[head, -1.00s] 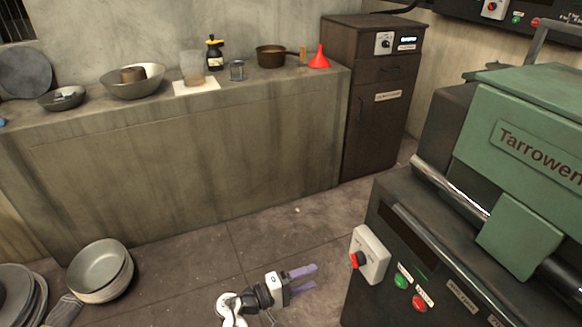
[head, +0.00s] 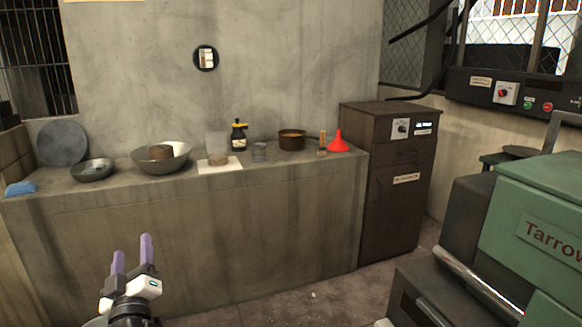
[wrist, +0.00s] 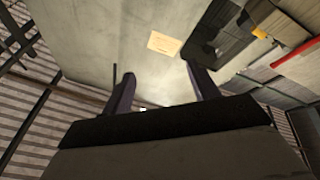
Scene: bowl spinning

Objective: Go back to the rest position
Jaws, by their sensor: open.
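My gripper (head: 132,256) is at the lower left of the head view, in front of the concrete counter, with its two purple fingers pointing up. The fingers are apart and nothing is between them. In the wrist view my gripper (wrist: 158,92) shows two dark fingers spread apart, with a wall, a pale paper (wrist: 164,43) and barred windows beyond. It touches nothing that I can see.
The counter (head: 200,215) holds a large bowl (head: 172,163), a small bowl (head: 92,171), a round disc (head: 62,143), a dark bottle (head: 238,136), a pot (head: 292,140) and a red funnel (head: 338,143). A dark cabinet (head: 390,215) and a green machine (head: 535,215) stand at right.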

